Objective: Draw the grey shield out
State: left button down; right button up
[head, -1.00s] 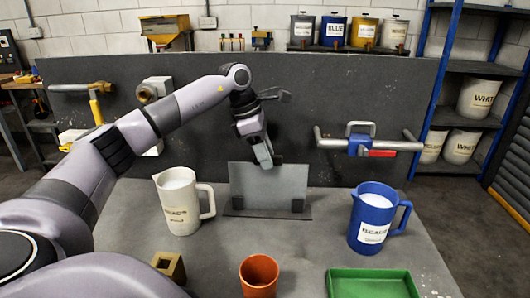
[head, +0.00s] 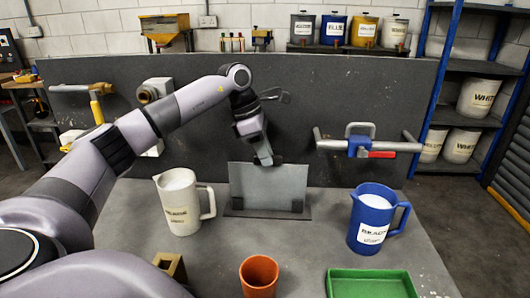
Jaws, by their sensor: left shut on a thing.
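The grey shield (head: 275,187) is a flat upright plate in the middle of the table in the head view. Its lower edge sits in a dark stand (head: 236,210) with small clips. My left gripper (head: 264,158) reaches down from above and is shut on the top edge of the shield, a little left of its middle. The far side of the shield and the finger behind it are hidden. My right gripper is not in view.
A white jug (head: 178,205) stands close left of the shield, a blue jug (head: 371,222) to the right. An orange cup (head: 259,275) and green tray (head: 371,284) are in front. A pipe with a red-handled valve (head: 368,148) is behind right. Space above the shield holds my arm.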

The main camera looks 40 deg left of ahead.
pick_arm(q)
jog(key=shift+r+p, duration=0.45)
jog(key=shift+r, duration=0.1)
jog(key=shift+r+p, duration=0.75)
jog(key=shift+r, duration=2.45)
